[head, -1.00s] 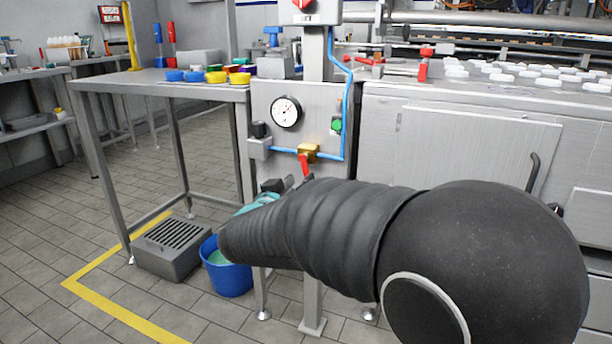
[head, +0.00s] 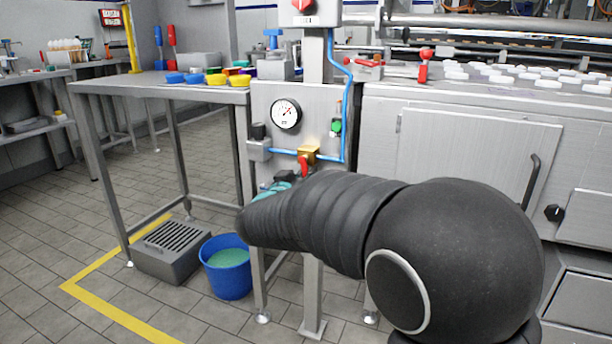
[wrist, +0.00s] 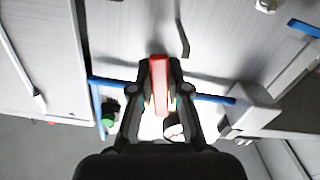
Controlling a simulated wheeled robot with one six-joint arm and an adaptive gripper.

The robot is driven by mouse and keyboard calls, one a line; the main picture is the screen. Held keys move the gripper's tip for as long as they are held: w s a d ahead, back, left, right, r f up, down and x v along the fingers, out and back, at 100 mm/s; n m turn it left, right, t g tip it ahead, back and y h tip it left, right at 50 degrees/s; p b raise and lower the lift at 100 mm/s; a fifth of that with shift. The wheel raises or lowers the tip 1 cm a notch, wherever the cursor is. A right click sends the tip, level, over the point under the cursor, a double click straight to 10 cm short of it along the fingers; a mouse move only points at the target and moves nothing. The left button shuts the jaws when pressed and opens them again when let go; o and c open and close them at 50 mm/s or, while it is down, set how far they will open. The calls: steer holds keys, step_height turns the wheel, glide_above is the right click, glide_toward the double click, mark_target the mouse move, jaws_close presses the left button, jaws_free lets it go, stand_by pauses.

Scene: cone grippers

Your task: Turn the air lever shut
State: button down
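The red air lever (head: 304,166) hangs from the brass valve (head: 309,153) on the blue air line, below the round gauge (head: 285,114). In the wrist view the lever (wrist: 160,75) lies between the two dark fingers of my gripper (wrist: 161,82). The fingers sit close along both its sides and appear shut on it, with no clear gap. The blue pipe (wrist: 214,99) runs crosswise behind the fingers. In the head view my dark arm hides most of the gripper; only a small part shows left of the lever.
A steel table (head: 150,88) with coloured caps stands left of the panel. A blue bucket (head: 227,280) and a grated grey box (head: 168,262) are on the floor below. A green button (head: 336,126) is right of the gauge. A steel machine (head: 470,150) fills the right side.

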steer(key=shift+w+a+m, duration=0.1)
steer(key=shift+a+m, duration=0.15)
steer(key=shift+m, duration=0.5)
steer(key=shift+w+a+m, duration=0.1)
steer(key=shift+a+m, duration=0.15)
steer(key=shift+m, duration=0.5)
steer(key=c, duration=1.1)
jaws_free()
steer(key=v, duration=1.2)
